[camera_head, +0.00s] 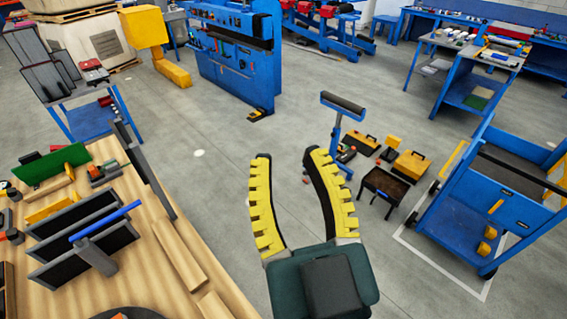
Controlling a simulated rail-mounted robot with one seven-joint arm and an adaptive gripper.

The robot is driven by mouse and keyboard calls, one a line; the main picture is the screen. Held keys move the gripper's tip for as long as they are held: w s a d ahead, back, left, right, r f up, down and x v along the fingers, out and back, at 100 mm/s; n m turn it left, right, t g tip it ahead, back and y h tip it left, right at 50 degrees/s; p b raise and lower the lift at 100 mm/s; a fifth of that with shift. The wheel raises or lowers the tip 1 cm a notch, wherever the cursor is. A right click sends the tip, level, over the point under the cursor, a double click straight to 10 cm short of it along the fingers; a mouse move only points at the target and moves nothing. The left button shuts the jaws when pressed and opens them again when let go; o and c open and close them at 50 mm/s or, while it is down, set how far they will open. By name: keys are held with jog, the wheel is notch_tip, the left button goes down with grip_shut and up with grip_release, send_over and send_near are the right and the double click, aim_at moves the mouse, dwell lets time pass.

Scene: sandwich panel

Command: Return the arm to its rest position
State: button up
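My gripper (288,156) is in the lower middle of the head view, with a dark green body and two yellow and black toothed fingers. The fingers are spread apart and only grey floor shows between them. It holds nothing. It is over the floor, to the right of the wooden workbench (185,255) and apart from it in the picture. The rest of my arm is mostly out of view below.
Dark upright panels and a blue-handled tool (105,221) are on the bench. A blue roller stand (337,125), toolboxes (411,164) and a blue cart (500,190) stand to the right. Open floor lies between.

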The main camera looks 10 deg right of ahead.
notch_tip(320, 180, up, 20)
jog(key=p, duration=1.9)
jog(key=shift+f+p, duration=0.25)
jog(key=shift+p, duration=0.1)
